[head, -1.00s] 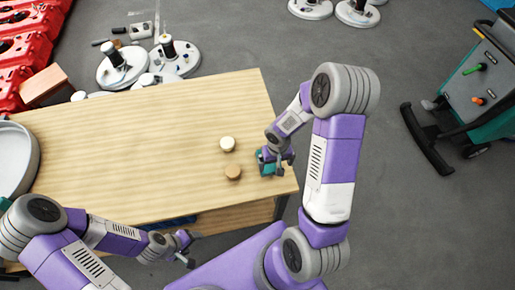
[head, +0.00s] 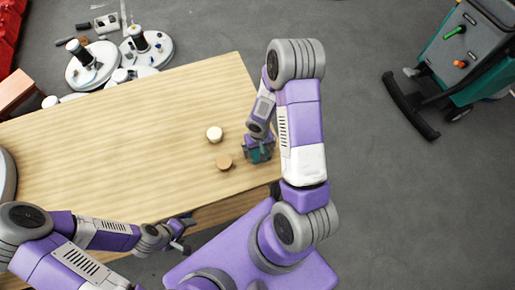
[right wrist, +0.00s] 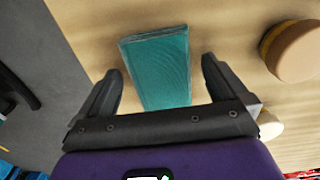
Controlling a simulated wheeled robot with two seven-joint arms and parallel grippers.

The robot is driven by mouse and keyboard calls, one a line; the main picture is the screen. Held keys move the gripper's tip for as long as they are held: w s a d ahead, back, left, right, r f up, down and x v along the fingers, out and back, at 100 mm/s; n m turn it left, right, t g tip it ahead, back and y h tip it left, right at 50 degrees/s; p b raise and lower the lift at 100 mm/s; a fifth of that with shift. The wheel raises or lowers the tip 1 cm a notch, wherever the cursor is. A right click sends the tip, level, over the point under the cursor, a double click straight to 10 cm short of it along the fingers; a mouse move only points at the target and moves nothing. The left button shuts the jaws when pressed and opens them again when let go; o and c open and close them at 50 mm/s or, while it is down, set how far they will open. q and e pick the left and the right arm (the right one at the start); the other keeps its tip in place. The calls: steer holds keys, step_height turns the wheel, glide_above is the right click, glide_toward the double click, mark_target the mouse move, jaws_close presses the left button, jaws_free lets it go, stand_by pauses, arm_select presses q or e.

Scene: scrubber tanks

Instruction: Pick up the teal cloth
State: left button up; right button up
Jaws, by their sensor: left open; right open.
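The teal cloth (head: 260,152) lies near the right end of the wooden table (head: 130,120), partly hidden under my right gripper (head: 258,146). In the right wrist view the cloth (right wrist: 160,66) looks like a folded rectangular pad. It lies between and beyond the two open fingers of my right gripper (right wrist: 160,88), with a gap to each finger. I cannot tell how far above the table the fingertips are. My left gripper (head: 183,232) is open and empty beside the table's front edge.
A cream round piece (head: 214,134) and a tan round piece (head: 224,162) stand left of the cloth. A round grey basin (head: 6,175) is at the far left. A teal floor scrubber (head: 470,55) stands on the floor to the right. The table's middle is clear.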

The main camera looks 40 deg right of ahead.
steer(key=c, duration=1.1)
steer(key=shift+o, duration=0.2)
step_height(320, 180, up, 10)
steer(key=p, duration=0.2)
steer(key=shift+p, duration=0.35)
